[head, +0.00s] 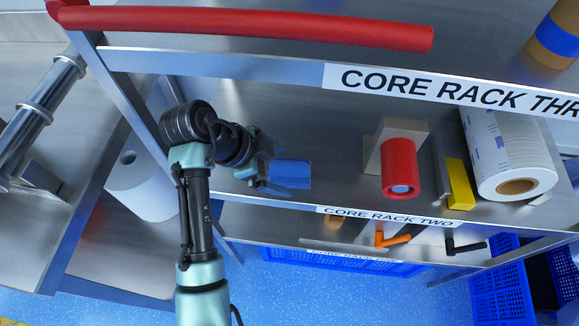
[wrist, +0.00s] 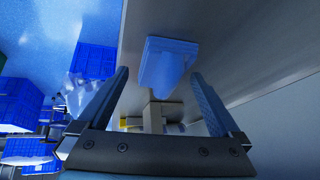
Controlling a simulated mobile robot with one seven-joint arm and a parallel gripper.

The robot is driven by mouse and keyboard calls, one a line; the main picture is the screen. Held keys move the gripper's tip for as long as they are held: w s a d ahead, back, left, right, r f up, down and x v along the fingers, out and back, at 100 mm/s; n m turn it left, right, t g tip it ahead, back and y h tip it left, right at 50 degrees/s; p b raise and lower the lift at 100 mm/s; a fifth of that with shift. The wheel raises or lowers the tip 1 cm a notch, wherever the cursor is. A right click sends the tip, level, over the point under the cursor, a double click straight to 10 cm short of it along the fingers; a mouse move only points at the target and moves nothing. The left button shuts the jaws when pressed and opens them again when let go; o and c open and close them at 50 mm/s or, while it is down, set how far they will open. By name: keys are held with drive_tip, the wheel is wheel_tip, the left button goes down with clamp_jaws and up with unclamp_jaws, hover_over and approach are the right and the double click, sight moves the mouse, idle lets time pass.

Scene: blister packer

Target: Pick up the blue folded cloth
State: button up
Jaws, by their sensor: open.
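The blue folded cloth (head: 290,173) lies flat on the metal shelf labelled "CORE RACK TWO", near its front left part. In the wrist view the cloth (wrist: 167,62) shows ahead, between and just beyond the two fingers. My gripper (head: 267,172) reaches in over the shelf from the left. Its fingers are spread at the left side of the cloth, and in the wrist view my gripper (wrist: 158,80) holds nothing. In the head view a finger covers part of the cloth's near edge. I cannot tell whether a finger touches it.
On the same shelf, to the right, are a red roll (head: 400,165), a beige block (head: 405,130), a yellow block (head: 459,183) and a large white roll (head: 500,140). The upper shelf edge (head: 230,66) runs above my arm. A red tube (head: 250,25) lies on top.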

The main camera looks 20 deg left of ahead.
sight(296, 162)
drive_tip(key=shift+w+d+f, duration=0.3)
drive_tip(key=shift+w+d, duration=0.4)
drive_tip(key=shift+d, duration=0.05)
drive_tip(key=shift+w+f, duration=0.1)
drive_tip(key=shift+f, duration=0.1)
drive_tip(key=c, duration=1.2)
drive_tip(key=shift+r, duration=0.55)
wheel_tip(296, 162, up, 2)
drive_tip(key=shift+r, duration=0.1)
drive_tip(key=shift+s+d, duration=0.2)
drive_tip(key=shift+s, duration=0.35)
drive_tip(key=s+d+p, duration=0.1)
drive_tip(key=s, duration=0.4)
drive_tip(key=s+d+p, duration=0.1)
drive_tip(key=s+d, duration=0.1)
drive_tip(key=s, duration=0.4)
drive_tip(key=s+d+p, duration=0.1)
drive_tip(key=s+p, duration=0.1)
drive_tip(key=s, duration=0.3)
drive_tip(key=shift+s+d+r, duration=0.1)
drive_tip(key=shift+s+d, duration=0.05)
drive_tip(key=shift+d, duration=0.2)
